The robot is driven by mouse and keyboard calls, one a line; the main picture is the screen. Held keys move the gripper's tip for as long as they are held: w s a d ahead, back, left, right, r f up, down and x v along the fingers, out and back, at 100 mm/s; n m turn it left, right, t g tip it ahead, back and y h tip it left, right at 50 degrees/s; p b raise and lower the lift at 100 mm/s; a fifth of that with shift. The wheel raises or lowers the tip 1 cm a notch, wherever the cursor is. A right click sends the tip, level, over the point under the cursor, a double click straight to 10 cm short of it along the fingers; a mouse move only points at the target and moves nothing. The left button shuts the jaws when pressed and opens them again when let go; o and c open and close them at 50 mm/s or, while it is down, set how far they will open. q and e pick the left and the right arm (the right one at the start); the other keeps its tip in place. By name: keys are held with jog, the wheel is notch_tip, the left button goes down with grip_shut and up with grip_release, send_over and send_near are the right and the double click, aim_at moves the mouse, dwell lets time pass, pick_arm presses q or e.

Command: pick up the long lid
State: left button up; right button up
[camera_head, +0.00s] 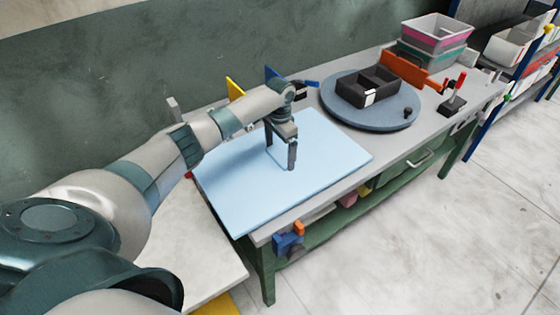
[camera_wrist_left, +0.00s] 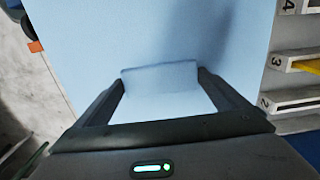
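A pale blue piece, likely the long lid (camera_wrist_left: 160,77), shows in the left wrist view between the two fingertips of my left gripper (camera_wrist_left: 161,76). It spans nearly the whole gap, and its colour almost matches the mat. In the head view my left gripper (camera_head: 281,155) points down, low over the pale blue mat (camera_head: 235,205), with its fingers well apart. I cannot tell whether the fingers press on the piece or only stand beside its ends. My right gripper is not in view.
A round grey turntable (camera_head: 395,118) carries a black compartmented box (camera_head: 367,88) to the right. Grey bins (camera_head: 436,35), an orange piece (camera_head: 410,72) and a small red-handled device (camera_head: 455,97) stand beyond. A wall runs behind the table. The mat's front is clear.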

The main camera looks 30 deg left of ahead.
aim_at(281, 156)
pick_arm(q)
jog(key=shift+r, duration=0.1)
jog(key=shift+r+b, duration=0.35)
jog(key=shift+r, duration=0.15)
jog(key=r, duration=0.1)
jog(key=r+b, duration=0.1)
jog(key=r, duration=0.1)
jog(key=shift+s+d+r, duration=0.1)
jog(key=shift+d, duration=0.25)
jog(key=s+d+r+b, duration=0.3)
jog(key=d+r, duration=0.3)
jog(key=d, duration=0.4)
jog(key=shift+s+r, duration=0.35)
jog(key=shift+s, duration=0.3)
